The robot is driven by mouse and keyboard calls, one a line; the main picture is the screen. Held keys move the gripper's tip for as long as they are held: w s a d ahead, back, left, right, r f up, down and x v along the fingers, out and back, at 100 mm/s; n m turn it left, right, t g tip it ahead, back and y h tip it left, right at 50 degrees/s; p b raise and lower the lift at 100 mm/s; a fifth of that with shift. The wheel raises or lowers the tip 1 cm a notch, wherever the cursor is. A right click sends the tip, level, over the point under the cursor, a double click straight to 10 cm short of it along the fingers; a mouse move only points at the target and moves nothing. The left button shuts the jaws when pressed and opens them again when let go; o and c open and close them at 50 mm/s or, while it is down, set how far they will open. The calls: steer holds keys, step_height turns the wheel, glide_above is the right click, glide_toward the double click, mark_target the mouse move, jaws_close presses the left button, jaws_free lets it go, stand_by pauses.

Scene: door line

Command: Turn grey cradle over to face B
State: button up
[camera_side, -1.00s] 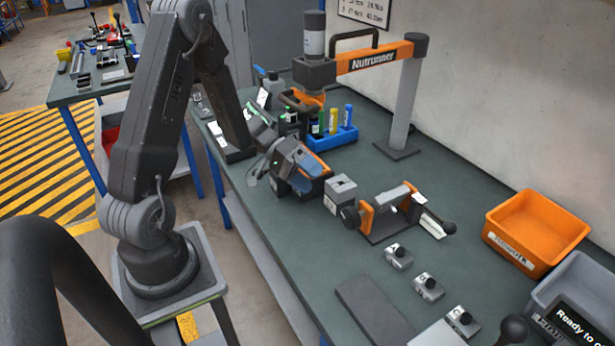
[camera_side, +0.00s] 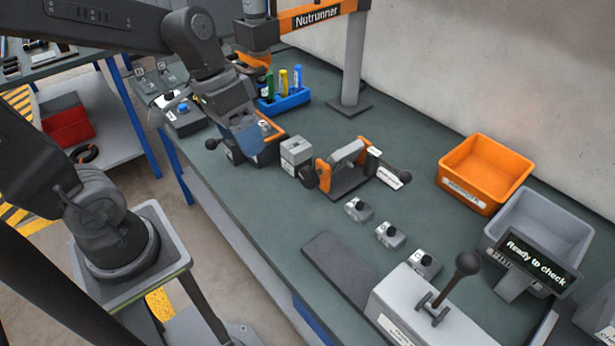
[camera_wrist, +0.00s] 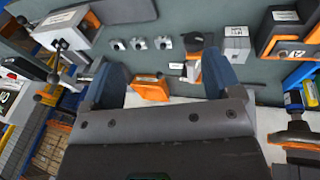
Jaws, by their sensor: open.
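The grey cradle (camera_side: 346,152) sits between the orange end posts of a turning fixture (camera_side: 362,146) on the bench. The fixture has a dark round knob on its left and a black-knobbed handle on its right. I cannot read any face letter on the cradle. My gripper (camera_side: 248,142) is to the left of the fixture, above a black and orange box, apart from the cradle. In the wrist view my gripper (camera_wrist: 161,70) has its two blue fingers wide apart, with nothing held between them. The fixture (camera_wrist: 193,68) shows there beside the right finger, partly hidden.
A grey block (camera_side: 296,152) stands between my gripper and the fixture. Several small blocks (camera_side: 390,235) lie in front. An orange bin (camera_side: 485,172) and grey bin (camera_side: 540,226) stand right. A lever press (camera_side: 415,306) is at front. Bare bench lies behind the fixture.

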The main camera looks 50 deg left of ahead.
step_height(320, 180, up, 2)
steer(key=s+t+y, duration=0.1)
steer(key=y, duration=0.1)
steer(key=g+y, duration=0.3)
glide_above(308, 171)
steer(key=d, duration=0.2)
step_height(308, 171, down, 9)
steer(key=shift+n, duration=0.3)
steer(key=f, duration=0.4)
steer(key=a+f, duration=0.1)
steer(key=f, duration=0.3)
steer(key=a+f, duration=0.1)
steer(key=f, duration=0.4)
steer(key=shift+a+f, duration=0.1)
steer(key=shift+a, duration=0.05)
steer(key=c, duration=0.9)
